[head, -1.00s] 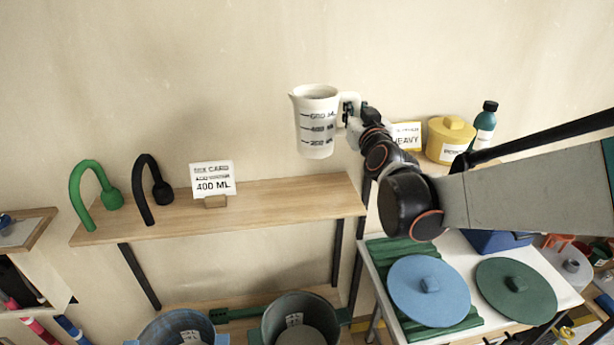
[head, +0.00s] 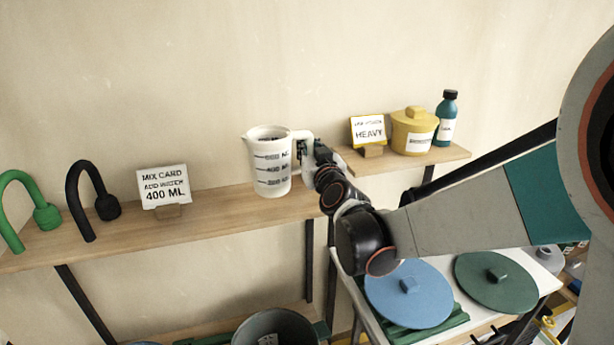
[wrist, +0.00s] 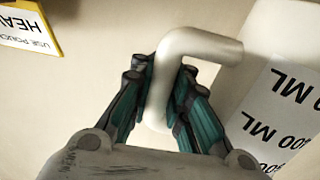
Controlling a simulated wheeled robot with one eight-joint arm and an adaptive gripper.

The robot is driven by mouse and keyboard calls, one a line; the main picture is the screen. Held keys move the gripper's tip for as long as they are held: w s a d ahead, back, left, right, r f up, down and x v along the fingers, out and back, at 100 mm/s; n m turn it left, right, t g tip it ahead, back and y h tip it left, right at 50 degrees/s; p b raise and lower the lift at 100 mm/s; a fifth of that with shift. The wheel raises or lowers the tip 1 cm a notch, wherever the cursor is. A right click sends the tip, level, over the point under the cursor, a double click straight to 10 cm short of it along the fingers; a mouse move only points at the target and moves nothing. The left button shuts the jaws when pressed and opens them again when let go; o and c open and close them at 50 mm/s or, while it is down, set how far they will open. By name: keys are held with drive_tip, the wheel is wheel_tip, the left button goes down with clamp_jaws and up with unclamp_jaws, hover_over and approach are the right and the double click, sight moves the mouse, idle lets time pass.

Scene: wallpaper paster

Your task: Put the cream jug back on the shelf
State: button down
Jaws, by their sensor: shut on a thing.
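The cream jug (head: 270,163) is a pale measuring jug with dark millilitre marks and a handle on its right side. In the head view it is upright at the right part of the wooden shelf (head: 225,212). Its base is at the shelf's board; whether it touches cannot be told for sure. My gripper (head: 308,150) is shut on the jug's handle, coming from the right. In the wrist view the teal fingers of my gripper (wrist: 168,105) sit on both sides of the handle (wrist: 193,45), with the marked jug body (wrist: 275,110) at the right.
A card reading 400 ML (head: 163,187) and black (head: 90,200) and green (head: 25,212) hooked tools stand left of the jug. Right, a second shelf holds a HEAVY card (head: 369,132), a yellow pot (head: 413,132) and a teal bottle (head: 446,118). Shelf between card and jug is clear.

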drive_tip(key=shift+f+b, duration=1.8)
drive_tip(key=shift+f, duration=0.95)
drive_tip(key=shift+r, duration=0.15)
drive_tip(key=c, duration=1.5)
unclamp_jaws()
drive_tip(key=shift+c, duration=0.2)
